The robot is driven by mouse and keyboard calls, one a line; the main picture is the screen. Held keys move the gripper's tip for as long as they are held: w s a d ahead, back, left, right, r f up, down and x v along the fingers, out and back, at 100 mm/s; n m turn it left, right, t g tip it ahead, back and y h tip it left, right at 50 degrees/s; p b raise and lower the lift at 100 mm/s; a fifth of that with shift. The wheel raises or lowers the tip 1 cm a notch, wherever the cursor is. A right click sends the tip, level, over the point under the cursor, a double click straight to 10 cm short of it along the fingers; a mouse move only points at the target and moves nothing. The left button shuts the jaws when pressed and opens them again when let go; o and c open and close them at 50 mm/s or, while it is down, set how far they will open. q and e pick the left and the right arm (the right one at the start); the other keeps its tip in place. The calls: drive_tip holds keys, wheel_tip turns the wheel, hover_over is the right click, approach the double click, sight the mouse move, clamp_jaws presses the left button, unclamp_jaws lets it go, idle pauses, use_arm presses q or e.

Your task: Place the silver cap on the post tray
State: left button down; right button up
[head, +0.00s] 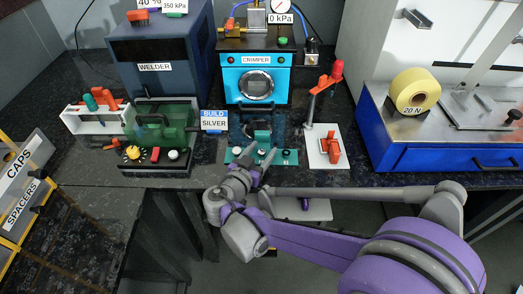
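My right gripper (263,157) reaches up from the lower right, with its two fingertips spread apart over the front of the teal tray (246,161). I see nothing clearly held between them. I cannot tell which of these, if any, is the silver cap, and the gripper hides part of the tray. A sign (214,120) reads BUILD SILVER. My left gripper is not in view.
The blue crimper (257,76) stands behind the tray. A green transparent box (165,128) with small knobs is at left, below the welder (155,67). A white stand with a red-knobbed lever (325,147) is close on the right. CAPS and SPACERS drawers (20,190) are far left.

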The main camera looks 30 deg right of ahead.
drive_tip(key=shift+r, duration=0.25)
drive_tip(key=p+v, duration=0.2)
drive_tip(key=v, duration=1)
drive_tip(key=shift+f, duration=0.1)
idle(1.0)
